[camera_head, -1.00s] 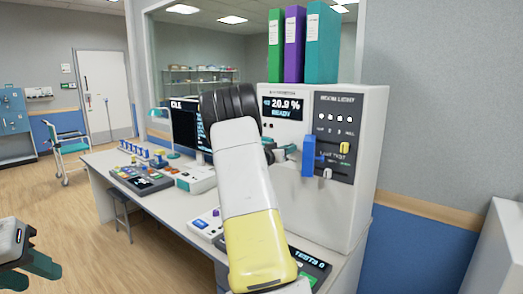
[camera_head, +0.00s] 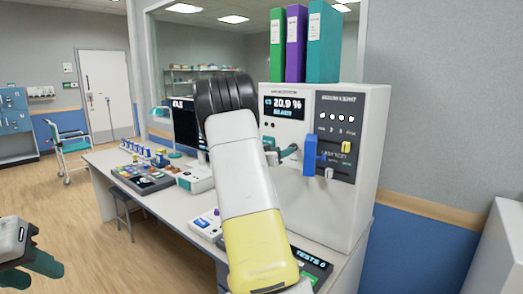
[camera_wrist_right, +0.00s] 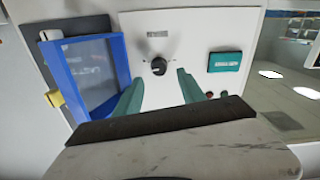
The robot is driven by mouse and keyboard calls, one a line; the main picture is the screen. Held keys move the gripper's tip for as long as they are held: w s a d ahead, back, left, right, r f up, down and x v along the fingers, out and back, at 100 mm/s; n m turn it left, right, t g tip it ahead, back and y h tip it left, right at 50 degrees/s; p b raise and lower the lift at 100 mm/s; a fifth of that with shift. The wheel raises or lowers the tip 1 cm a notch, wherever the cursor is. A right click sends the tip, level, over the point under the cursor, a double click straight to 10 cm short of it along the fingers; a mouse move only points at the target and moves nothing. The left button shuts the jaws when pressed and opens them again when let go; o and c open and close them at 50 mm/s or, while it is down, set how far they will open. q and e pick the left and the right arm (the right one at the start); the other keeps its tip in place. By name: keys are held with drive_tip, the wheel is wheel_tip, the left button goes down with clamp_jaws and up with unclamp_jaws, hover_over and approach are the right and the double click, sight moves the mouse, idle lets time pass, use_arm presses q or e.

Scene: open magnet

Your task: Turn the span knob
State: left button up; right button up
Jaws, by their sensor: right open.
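The span knob looks to be the black round knob (camera_wrist_right: 158,66) with a pointer mark, on the white front panel under a small label too blurred to read. My right gripper (camera_wrist_right: 160,78) is open, its teal fingers on either side below the knob in the wrist view. No contact with the knob shows. In the head view the right gripper (camera_head: 286,153) is in front of the white analyser (camera_head: 345,210), whose display (camera_head: 284,107) reads 20.9 %. My arm hides the knob there. My left gripper (camera_head: 38,262) is at the lower left, far from the bench, its fingers apart.
A blue frame (camera_head: 310,156) stands out from the panel just right of my right gripper; it is also in the wrist view (camera_wrist_right: 75,85). A teal label (camera_wrist_right: 225,61) is on the other side. Binders (camera_head: 322,45) stand on top. The bench (camera_head: 160,207) carries several devices.

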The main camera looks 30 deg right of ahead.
drive_tip(key=shift+v, duration=1.5)
drive_tip(key=s+a+r+n+t+y, duration=0.2)
drive_tip(key=a+y, duration=0.3)
drive_tip(key=a, duration=0.4)
drive_tip(key=s+a+r+n+t+y, duration=0.2)
drive_tip(key=a+n+y, duration=0.1)
drive_tip(key=a+y, duration=0.4)
drive_tip(key=s+a+r+n+t+y, duration=0.15)
drive_tip(key=a+y, duration=0.25)
drive_tip(key=a, duration=0.6)
drive_tip(key=s+a+n+g+y, duration=0.25)
drive_tip(key=s+a, duration=0.45)
drive_tip(key=s, duration=0.4)
drive_tip(key=s+a+f+n+g, duration=0.1)
drive_tip(key=s+f+g, duration=0.1)
drive_tip(key=s, duration=0.6)
drive_tip(key=s+a+f+n+g, duration=0.1)
drive_tip(key=s+f+n, duration=0.1)
drive_tip(key=s, duration=0.6)
drive_tip(key=shift+s+f+g, duration=0.2)
drive_tip(key=shift+f+g, duration=0.2)
drive_tip(key=shift+f, duration=0.4)
